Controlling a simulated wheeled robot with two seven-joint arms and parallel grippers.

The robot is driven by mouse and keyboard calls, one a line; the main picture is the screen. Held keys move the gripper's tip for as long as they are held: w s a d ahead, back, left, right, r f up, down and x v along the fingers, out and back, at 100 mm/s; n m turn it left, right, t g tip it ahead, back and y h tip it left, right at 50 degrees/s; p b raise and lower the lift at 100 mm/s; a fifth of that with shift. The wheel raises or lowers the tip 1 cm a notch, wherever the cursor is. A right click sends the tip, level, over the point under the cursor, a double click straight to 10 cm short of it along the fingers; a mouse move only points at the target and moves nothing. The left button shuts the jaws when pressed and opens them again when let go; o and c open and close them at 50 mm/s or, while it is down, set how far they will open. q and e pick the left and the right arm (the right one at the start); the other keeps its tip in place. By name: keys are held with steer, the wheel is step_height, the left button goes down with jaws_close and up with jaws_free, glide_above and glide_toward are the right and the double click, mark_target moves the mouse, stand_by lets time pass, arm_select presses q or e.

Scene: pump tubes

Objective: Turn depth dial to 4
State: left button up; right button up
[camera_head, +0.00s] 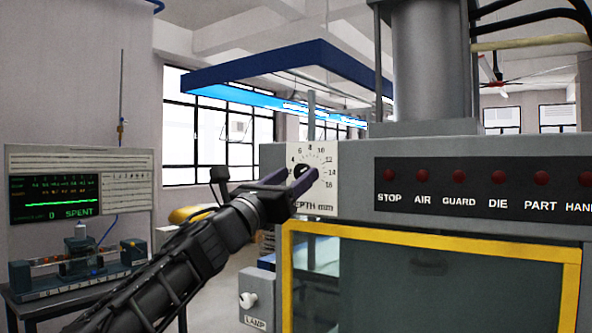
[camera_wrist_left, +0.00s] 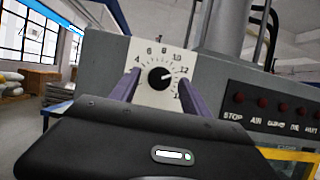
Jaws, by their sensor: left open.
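The depth dial is a round black knob (camera_wrist_left: 160,77) on a white scale plate (camera_wrist_left: 148,97) with numbers. In the left wrist view its white mark points right and slightly up, towards about 12. The 4 is at the plate's left. In the head view the plate (camera_head: 324,199) is on the grey machine front, and the knob is partly hidden by my gripper. My left gripper (camera_head: 297,175) is open in front of the plate. In the left wrist view its two purple fingers stand left and right of the knob, with gaps visible; I cannot tell their depth from the plate.
Red indicator lamps (camera_head: 459,176) line the machine's dark panel right of the dial. A yellow-framed guard window (camera_head: 440,242) is below. A lamp switch box (camera_head: 257,298) sits lower left. A bench with a display (camera_head: 55,199) stands far left.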

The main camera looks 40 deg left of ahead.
arm_select(q)
steer(key=shift+w+r, duration=0.25)
steer(key=shift+w, duration=0.25)
steer(key=shift+c, duration=0.2)
jaws_close()
